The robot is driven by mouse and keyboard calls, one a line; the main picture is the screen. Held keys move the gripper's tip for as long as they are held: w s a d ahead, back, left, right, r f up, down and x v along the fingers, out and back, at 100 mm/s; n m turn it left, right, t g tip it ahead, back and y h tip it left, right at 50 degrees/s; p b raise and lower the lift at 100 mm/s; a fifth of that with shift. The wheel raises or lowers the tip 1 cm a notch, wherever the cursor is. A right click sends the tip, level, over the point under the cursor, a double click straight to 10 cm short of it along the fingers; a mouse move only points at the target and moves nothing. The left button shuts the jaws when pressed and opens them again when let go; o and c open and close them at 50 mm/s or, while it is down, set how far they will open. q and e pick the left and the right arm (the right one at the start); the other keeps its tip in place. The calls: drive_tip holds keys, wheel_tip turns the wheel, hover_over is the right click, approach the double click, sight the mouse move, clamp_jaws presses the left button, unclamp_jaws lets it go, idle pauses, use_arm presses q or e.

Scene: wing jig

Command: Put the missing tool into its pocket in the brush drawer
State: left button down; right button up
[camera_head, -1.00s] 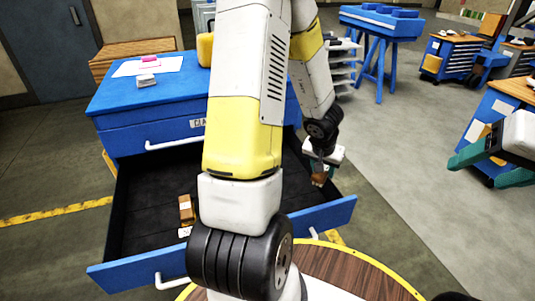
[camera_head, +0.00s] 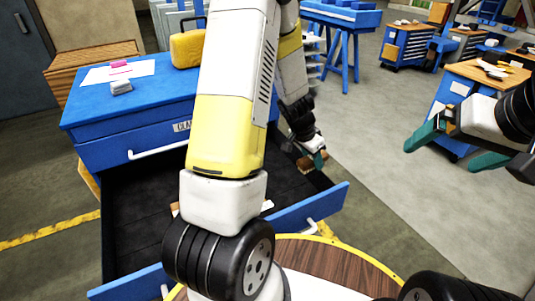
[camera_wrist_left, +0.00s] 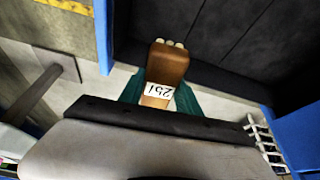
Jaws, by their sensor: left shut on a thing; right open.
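A brown tool (camera_wrist_left: 166,66) with a white tag reading 251 and pale tips at its far end is held between the teal fingers of my left gripper (camera_head: 314,159). In the head view the tool shows only as a small brown patch (camera_head: 304,162). My left gripper is over the right part of the open drawer (camera_head: 330,200), which has a dark inside and blue walls. My left arm hides much of the drawer, and I cannot make out an empty pocket. My right gripper (camera_head: 457,147) is open and empty at the right, away from the drawer.
The blue cabinet top (camera_head: 85,112) holds a white sheet (camera_head: 115,72), a pink block (camera_head: 119,63), a pale block (camera_head: 121,87) and a yellow case (camera_head: 187,48). Workbenches stand at the back right, with open floor between.

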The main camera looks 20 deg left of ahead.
use_arm(q)
drive_tip(key=shift+w+d+m+h, duration=0.1)
drive_tip(key=shift+w+m+h, duration=0.2)
drive_tip(key=shift+m, duration=0.6)
drive_tip(key=shift+w+f+m+g+h, duration=0.1)
drive_tip(key=shift+m+g+h, duration=0.1)
drive_tip(key=shift+m, duration=0.3)
drive_tip(key=shift+f+m+g+h, duration=0.1)
drive_tip(key=shift+m+g, duration=0.1)
drive_tip(key=shift+m, duration=0.3)
drive_tip(key=s+a+f+m+g, duration=0.3)
drive_tip(key=a+m, duration=0.5)
drive_tip(key=a, duration=0.2)
drive_tip(key=s+a+f+m+g, duration=0.35)
drive_tip(key=a+m, duration=0.35)
drive_tip(key=a, duration=0.3)
drive_tip(key=shift+t, duration=0.45)
drive_tip(key=shift+d+f, duration=0.15)
drive_tip(key=shift+f, duration=3.05)
drive_tip(key=shift+f, duration=0.5)
